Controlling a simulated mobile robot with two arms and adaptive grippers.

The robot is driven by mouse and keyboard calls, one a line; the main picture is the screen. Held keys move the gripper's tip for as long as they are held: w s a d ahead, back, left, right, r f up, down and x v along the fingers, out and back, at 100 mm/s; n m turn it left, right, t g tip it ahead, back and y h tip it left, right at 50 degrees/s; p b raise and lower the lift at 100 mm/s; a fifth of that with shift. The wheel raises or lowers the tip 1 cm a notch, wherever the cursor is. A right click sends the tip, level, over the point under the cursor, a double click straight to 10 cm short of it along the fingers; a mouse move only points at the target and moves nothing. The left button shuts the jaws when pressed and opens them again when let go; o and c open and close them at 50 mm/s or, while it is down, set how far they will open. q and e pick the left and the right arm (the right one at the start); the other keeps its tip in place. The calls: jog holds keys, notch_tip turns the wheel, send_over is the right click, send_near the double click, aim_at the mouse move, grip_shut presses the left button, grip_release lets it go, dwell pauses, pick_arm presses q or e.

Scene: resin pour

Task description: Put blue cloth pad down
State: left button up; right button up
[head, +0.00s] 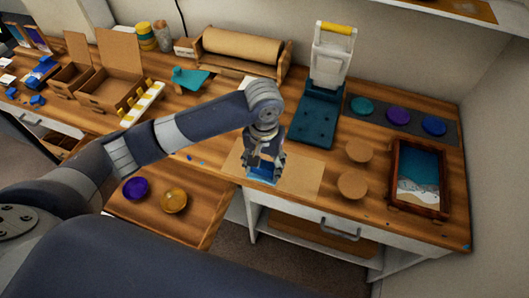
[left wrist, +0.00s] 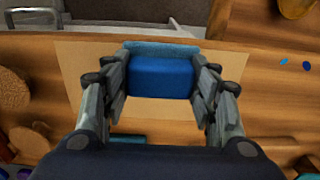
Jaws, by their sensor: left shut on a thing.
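The blue cloth pad (head: 261,179) is a blue block with a lighter, fuzzy blue strip along one side. It also shows in the left wrist view (left wrist: 160,78). My left gripper (head: 263,168) points down and is shut on the pad, with a finger on each side of it in the left wrist view (left wrist: 160,88). The pad is over a tan paper sheet (head: 302,178) near the bench's front edge. I cannot tell whether it touches the sheet. My right gripper is not in view.
Right of the sheet are two round cork discs (head: 352,185) and a framed ocean picture (head: 420,180). A teal press (head: 315,118) stands behind. Purple (head: 135,188) and amber (head: 173,200) bowls sit on the lower left surface. The sheet's right part is clear.

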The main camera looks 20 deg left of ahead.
pick_arm(q)
jog(key=w, duration=0.2)
jog(key=w+a, duration=0.1)
jog(key=w, duration=0.2)
jog(key=shift+w+a+f, duration=0.1)
jog(key=shift+a+f, duration=0.1)
jog(key=f, duration=0.1)
jog(key=f+p, duration=0.1)
jog(key=shift+w+a+f, duration=0.1)
jog(key=shift+w+f, duration=0.2)
jog(key=shift+f, duration=0.5)
jog(key=o, duration=1.2)
jog(key=shift+f, duration=0.15)
jog(key=shift+c, duration=0.2)
notch_tip(320, 180, up, 12)
jog(key=shift+r+b, duration=0.2)
jog(key=shift+b, duration=0.1)
